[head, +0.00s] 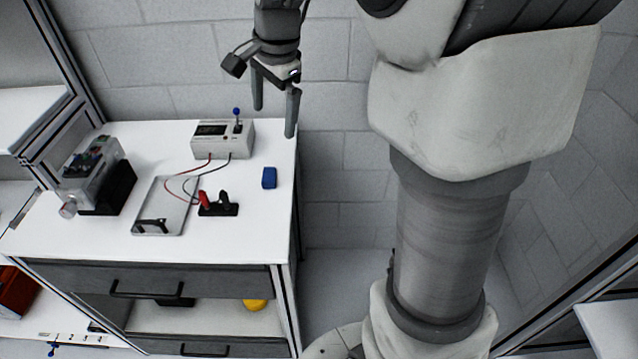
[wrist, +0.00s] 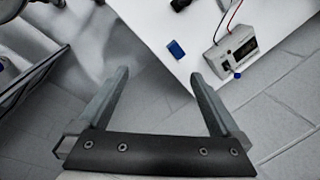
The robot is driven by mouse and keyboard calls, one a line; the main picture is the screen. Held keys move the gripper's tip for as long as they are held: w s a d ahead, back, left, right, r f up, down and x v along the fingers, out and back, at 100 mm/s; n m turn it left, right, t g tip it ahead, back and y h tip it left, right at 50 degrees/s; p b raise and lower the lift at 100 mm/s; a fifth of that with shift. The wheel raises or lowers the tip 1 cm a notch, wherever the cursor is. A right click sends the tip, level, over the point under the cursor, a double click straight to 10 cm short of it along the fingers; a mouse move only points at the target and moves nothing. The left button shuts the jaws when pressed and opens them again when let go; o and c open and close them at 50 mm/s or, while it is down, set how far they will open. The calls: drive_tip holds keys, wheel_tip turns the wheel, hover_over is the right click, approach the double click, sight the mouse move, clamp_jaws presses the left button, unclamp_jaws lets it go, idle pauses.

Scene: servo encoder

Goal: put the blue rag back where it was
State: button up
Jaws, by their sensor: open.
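The blue rag (head: 269,178) is a small folded block lying on the white table top (head: 260,215) near its right edge. It also shows in the wrist view (wrist: 176,49), beyond my fingertips and close to the table edge. My gripper (head: 274,112) is open and empty. In the head view it hangs above the back right corner of the table, higher than the rag and apart from it. In the wrist view, nothing is between the two fingers (wrist: 158,80).
A grey meter box (head: 222,138) with a blue-knobbed lever stands at the back. Red and black wires run from it to a black terminal block (head: 218,208) beside a grey tray (head: 160,222). A clear-cased machine (head: 95,172) stands at left.

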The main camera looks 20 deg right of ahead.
drive_tip(key=s+r+n+t, duration=0.1)
drive_tip(key=s+n+t, duration=0.2)
drive_tip(key=s+n, duration=1)
drive_tip(key=s, duration=0.9)
drive_tip(key=shift+s+a+r+n+h, duration=0.2)
drive_tip(key=shift+r+n+h, duration=0.1)
drive_tip(key=shift+r+h, duration=0.1)
